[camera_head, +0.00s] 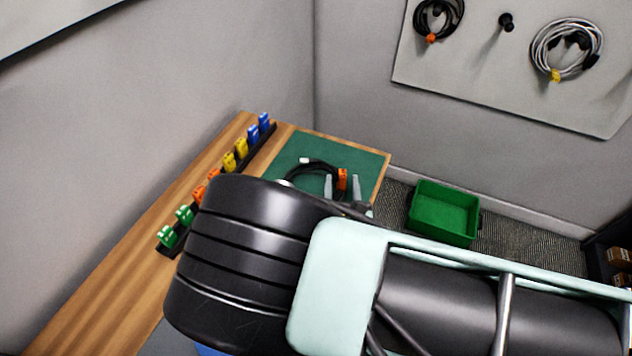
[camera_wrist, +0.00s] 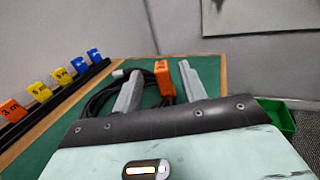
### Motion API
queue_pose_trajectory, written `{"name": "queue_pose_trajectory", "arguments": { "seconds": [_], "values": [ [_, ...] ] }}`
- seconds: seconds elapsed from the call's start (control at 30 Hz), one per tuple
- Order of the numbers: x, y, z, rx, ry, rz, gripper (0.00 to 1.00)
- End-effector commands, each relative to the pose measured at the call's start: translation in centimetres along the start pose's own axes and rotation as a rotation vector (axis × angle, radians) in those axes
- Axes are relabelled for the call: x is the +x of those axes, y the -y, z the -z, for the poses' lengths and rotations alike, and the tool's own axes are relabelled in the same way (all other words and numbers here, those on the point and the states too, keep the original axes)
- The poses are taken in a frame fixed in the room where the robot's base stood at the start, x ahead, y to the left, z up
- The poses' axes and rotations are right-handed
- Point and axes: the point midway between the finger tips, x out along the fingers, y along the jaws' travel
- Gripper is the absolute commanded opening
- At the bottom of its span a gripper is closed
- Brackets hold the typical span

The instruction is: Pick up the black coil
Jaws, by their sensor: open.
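The black coil (camera_head: 302,174) lies on the green mat (camera_head: 365,161), with an orange tag (camera_head: 342,179) on its right side and a pale connector end at its upper left. My arm hides its near part in the head view. In the wrist view the coil (camera_wrist: 97,104) is partly behind the left finger, and its orange tag (camera_wrist: 164,80) shows between the fingers. My gripper (camera_wrist: 158,80) is open, with one finger on each side of the tag. I cannot tell whether the fingers touch the coil.
A dark rack with coloured numbered tags (camera_wrist: 60,76) runs along the left of the wooden table (camera_head: 110,290). A green bin (camera_head: 445,212) stands on the floor at right. Another black coil (camera_head: 452,14) and a grey coil (camera_head: 540,50) hang on the wall board (camera_head: 480,60).

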Motion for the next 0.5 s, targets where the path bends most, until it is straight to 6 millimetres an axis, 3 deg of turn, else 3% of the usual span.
{"name": "queue_pose_trajectory", "arguments": {
  "seconds": [0.2,0.5],
  "values": [
    [2.9,0.3,0.0,0.001,0.001,0.002,0.42],
    [3.3,0.2,0.1,0.000,0.000,0.001,0.42]
  ]
}}
